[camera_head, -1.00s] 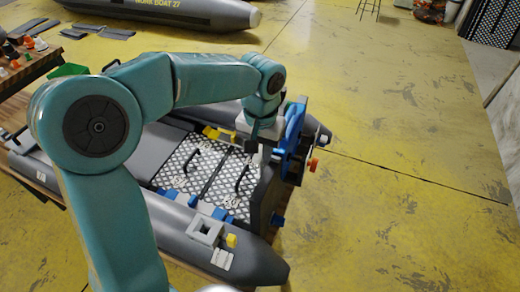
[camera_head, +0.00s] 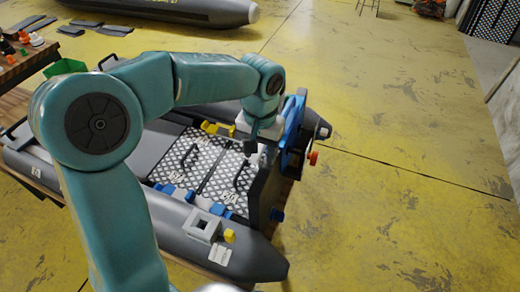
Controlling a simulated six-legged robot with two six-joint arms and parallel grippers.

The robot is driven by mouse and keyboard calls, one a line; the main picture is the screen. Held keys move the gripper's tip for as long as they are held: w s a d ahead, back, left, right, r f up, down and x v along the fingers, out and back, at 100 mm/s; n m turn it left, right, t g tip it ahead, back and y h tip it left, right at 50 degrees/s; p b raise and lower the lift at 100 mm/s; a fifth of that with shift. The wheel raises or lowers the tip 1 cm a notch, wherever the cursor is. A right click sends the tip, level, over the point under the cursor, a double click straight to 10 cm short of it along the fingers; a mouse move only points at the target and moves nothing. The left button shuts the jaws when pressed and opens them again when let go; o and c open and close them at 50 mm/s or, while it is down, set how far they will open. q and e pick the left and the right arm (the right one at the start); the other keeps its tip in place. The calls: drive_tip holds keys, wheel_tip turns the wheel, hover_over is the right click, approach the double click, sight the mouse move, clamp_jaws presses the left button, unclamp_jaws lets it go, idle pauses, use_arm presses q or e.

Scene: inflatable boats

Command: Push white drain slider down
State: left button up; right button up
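My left arm reaches in from the left over the grey inflatable boat (camera_head: 155,195). My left gripper (camera_head: 252,147) is small and dark, pointing down at the inner side of the boat's dark transom (camera_head: 264,208), close to the blue panel (camera_head: 292,122). I cannot tell whether its fingers are open or shut, or whether they touch anything. I cannot make out the white drain slider for certain; the wrist and gripper cover part of the transom. My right gripper is not in view.
Diamond-plate floor panels (camera_head: 191,158) with black handles lie inside the boat. A grey square bracket (camera_head: 202,225) sits on the near tube. An orange-red knob (camera_head: 313,157) sticks out behind the transom. A green bin (camera_head: 65,67) is at upper left. The yellow floor at right is clear.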

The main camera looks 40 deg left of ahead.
use_arm(q)
drive_tip(key=shift+s+r, duration=0.15)
drive_tip(key=shift+r, duration=0.1)
wheel_tip(320, 180, up, 7)
drive_tip(key=p, duration=0.6)
drive_tip(key=shift+f, duration=0.2)
drive_tip(key=shift+f, duration=0.1)
drive_tip(key=shift+s, duration=0.1)
